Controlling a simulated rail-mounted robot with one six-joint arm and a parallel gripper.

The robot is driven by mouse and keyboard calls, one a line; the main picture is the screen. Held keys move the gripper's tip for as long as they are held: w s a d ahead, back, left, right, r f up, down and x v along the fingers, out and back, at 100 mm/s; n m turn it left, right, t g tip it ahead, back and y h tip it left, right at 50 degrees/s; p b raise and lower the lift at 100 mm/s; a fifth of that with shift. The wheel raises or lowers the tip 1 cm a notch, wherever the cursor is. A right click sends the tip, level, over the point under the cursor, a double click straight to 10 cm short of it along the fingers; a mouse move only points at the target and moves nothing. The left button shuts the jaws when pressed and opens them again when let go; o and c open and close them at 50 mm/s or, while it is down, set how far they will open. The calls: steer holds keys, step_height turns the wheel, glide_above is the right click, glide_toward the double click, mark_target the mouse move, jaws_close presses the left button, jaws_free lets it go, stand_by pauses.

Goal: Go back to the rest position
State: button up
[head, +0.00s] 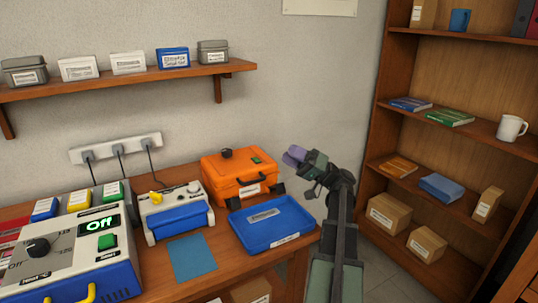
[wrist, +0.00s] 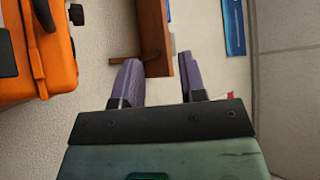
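My gripper (head: 295,155) is raised above the right end of the workbench, to the right of the orange case, with its purple fingers pointing left and up in the head view. In the wrist view my gripper (wrist: 160,76) has its two purple fingers apart with nothing between them. The orange case (head: 240,178) stands shut on the bench, with a black knob on top; part of it shows at the left of the wrist view (wrist: 35,75). No rest position is marked in either view.
A blue tray (head: 272,240) lies on the bench below my gripper. The testbench unit showing "Off" (head: 70,250) and a smaller blue-grey device (head: 178,210) stand left. A wall shelf (head: 110,85) holds several boxes. A tall bookcase (head: 385,110) stands to the right of my arm.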

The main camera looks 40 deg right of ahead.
steer(key=shift+s+d, duration=0.85)
steer(key=shift+s, duration=0.25)
